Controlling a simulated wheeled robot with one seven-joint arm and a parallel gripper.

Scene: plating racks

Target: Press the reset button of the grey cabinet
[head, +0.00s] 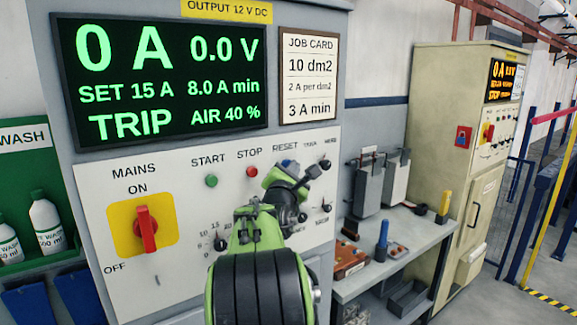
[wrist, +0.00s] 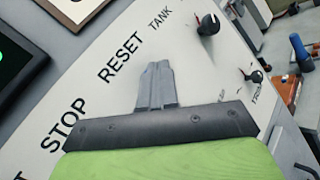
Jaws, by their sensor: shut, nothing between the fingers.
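The grey cabinet (head: 90,190) has a white control panel with START, STOP, RESET and TANK labels. The green START button (head: 211,181) and red STOP button (head: 252,172) show in the head view. A small bluish patch shows just under the RESET label (head: 285,147), at the end of my arm; I cannot tell if it is the button. In the wrist view my gripper (wrist: 158,74) is shut and empty, its fingers over the panel just below the RESET label (wrist: 121,57). The reset button is hidden behind them there. Contact cannot be told.
A red MAINS switch (head: 145,230) on a yellow plate is at the left, its handle upright. A black selector knob (wrist: 208,25) is close right of my fingers under TANK. The display (head: 165,75) reads TRIP. A bench (head: 400,265) and beige cabinet (head: 430,130) stand to the right.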

